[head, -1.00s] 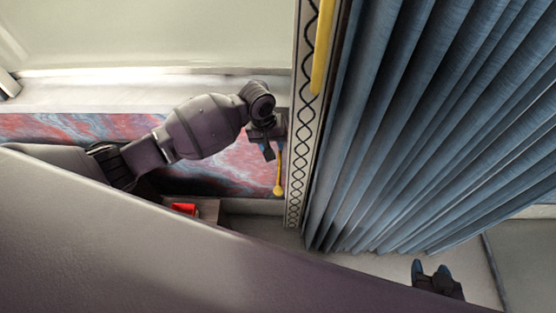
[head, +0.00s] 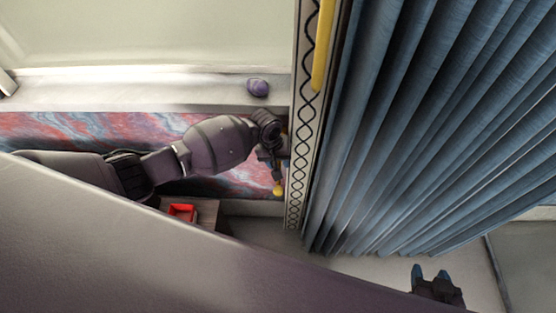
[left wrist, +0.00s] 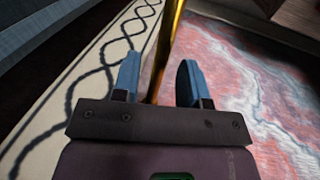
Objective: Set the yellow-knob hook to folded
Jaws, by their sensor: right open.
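The hook's round yellow knob (head: 278,190) shows in the head view beside the patterned trim, at the lower end of its thin rod. Most of the rod is hidden behind my left gripper (head: 272,162), which is just above the knob in the picture. In the left wrist view my left gripper (left wrist: 158,80) is open, with its two blue fingers apart. A golden rod (left wrist: 168,40) runs between the fingers; I cannot tell whether it touches either one. The knob is not clear in that view. My right gripper (head: 430,272) is open and empty at the lower right, away from the hook.
A pleated blue curtain (head: 430,120) hangs right of the trim (head: 297,180). A longer yellow bar (head: 323,45) runs along the trim's top. A purple rounded object (head: 258,87) lies on the pale ledge. A red tray (head: 182,212) sits at lower left.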

